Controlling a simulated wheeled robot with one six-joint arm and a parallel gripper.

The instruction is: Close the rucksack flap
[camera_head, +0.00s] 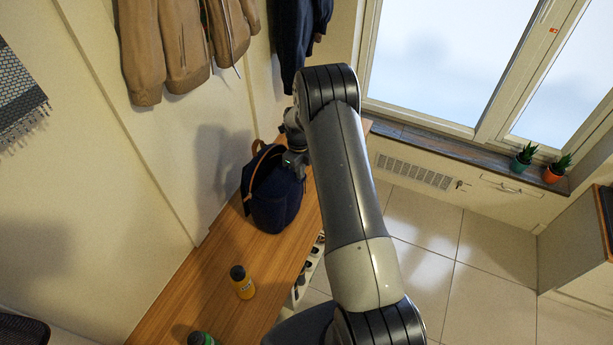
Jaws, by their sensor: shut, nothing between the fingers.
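A dark blue rucksack (272,203) stands upright on the wooden bench top, close to the wall. It has a brown strap or trim at its top left edge. The flap cannot be clearly told apart from the rest of the bag, and its upper right part is hidden behind my arm. My gripper (294,166) is at the upper right of the rucksack, very near or touching it; I cannot tell which. Its fingers are small and dark here, shut, with nothing held between them.
The wooden bench (215,285) bears a yellow bottle with a black cap (243,283) and a green-topped item (200,339) at the front. Brown jackets (180,50) and a dark jacket (295,40) hang above. Tiled floor (480,260) lies clear to the right.

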